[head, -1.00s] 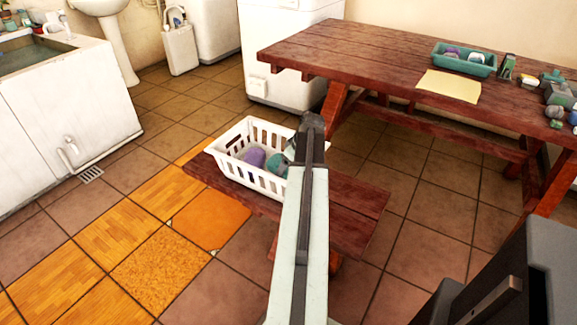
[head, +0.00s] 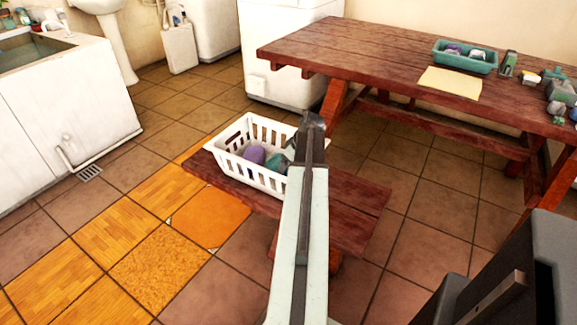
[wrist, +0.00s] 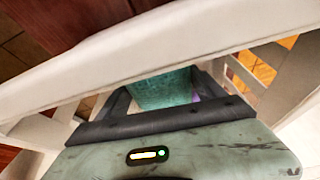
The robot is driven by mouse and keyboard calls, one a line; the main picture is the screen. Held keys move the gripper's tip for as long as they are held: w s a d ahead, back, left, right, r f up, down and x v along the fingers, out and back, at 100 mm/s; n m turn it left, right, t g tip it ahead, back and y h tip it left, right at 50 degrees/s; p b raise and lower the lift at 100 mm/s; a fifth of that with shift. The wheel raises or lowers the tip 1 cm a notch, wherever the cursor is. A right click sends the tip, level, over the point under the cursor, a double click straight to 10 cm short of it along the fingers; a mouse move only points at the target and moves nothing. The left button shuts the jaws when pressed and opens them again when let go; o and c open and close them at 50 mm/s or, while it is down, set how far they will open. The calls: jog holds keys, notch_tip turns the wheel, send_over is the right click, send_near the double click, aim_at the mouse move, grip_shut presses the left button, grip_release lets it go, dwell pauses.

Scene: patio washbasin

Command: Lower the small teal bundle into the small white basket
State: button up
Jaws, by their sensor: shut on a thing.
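The small white basket (head: 240,170) stands on the red-brown bench, its slatted sides showing in the head view. A purple bundle (head: 254,154) lies in it. My gripper (wrist: 163,92) is shut on the small teal bundle (wrist: 165,88), which shows between its dark fingers in the wrist view. In the head view, the teal bundle (head: 278,162) is inside the basket's outline, low and right of the purple one. My arm hides the basket's right end and most of the gripper. The white basket rim (wrist: 150,60) crosses close in front of the wrist camera. Whether the bundle touches the basket floor is hidden.
The bench (head: 350,215) has bare wood right of my arm. A larger red-brown table (head: 370,55) behind carries a teal tray (head: 465,62), a yellow sheet (head: 450,84) and several small items at its right end. Tiled floor is open at the left.

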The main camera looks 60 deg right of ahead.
jog(key=shift+f, duration=0.1)
jog(key=o, duration=1.5)
jog(key=p+v, duration=0.7)
jog(key=v, duration=0.1)
jog(key=shift+f, duration=0.1)
